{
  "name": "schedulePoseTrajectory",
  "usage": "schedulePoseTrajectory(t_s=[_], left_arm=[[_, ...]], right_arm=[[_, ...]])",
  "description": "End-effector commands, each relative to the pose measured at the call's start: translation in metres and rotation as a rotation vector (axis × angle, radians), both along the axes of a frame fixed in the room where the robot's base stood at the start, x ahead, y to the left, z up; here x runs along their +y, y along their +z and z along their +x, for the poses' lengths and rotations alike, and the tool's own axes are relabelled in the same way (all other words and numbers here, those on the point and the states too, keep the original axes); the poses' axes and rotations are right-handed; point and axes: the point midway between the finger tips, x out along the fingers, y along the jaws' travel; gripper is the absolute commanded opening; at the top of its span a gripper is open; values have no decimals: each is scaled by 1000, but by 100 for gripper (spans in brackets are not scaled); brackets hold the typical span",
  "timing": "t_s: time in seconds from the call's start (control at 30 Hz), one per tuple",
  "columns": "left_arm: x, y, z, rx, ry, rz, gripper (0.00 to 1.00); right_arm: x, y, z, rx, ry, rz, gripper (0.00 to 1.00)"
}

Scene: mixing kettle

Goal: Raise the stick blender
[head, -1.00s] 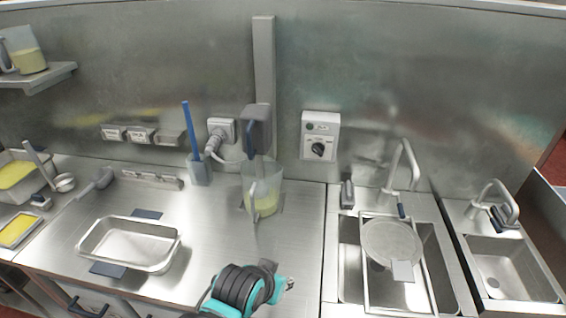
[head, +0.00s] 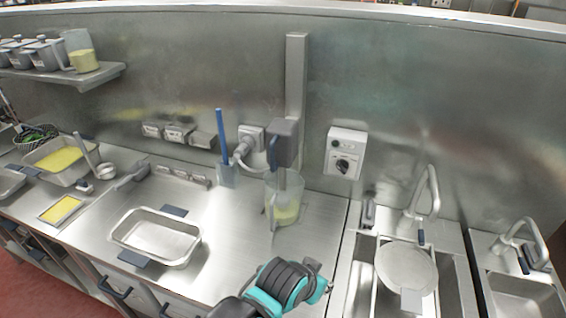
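The stick blender (head: 285,143) is a grey motor block with a dark blue handle, mounted on a vertical steel rail (head: 297,80) on the back wall. Its shaft goes down into a clear jug (head: 284,205) holding yellow-green liquid, on the steel counter. One of my arms, black and teal, comes in from the bottom, slightly from the left, and I take it as the left. Its end (head: 326,284) is over the counter's front edge, well apart from the blender and jug. Its fingers are too small and hidden to read. My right gripper is not in view.
An empty steel tray (head: 193,255) stands on the counter at left. A blue-handled tool in a holder (head: 226,175) and a plug socket (head: 250,138) are left of the blender. A control box with a knob (head: 346,153) is on the wall at right. Sinks with taps (head: 432,190) lie right.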

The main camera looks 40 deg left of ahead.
Motion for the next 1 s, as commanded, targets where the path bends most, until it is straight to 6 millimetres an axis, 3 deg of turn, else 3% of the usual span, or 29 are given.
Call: schedulePoseTrajectory(t_s=[0.03, 0.5, 0.93, 1.0], left_arm=[[0, 23, 0, 0, 0, 0, 34], [0, 184, 0, 0, 0, 0, 34], [0, 274, 0, 0, 0, 0, 34], [10, 271, 11, 16, 16, 5, 34]], right_arm=[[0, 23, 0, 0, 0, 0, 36], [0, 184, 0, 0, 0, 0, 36], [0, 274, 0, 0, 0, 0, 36], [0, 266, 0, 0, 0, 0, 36]])
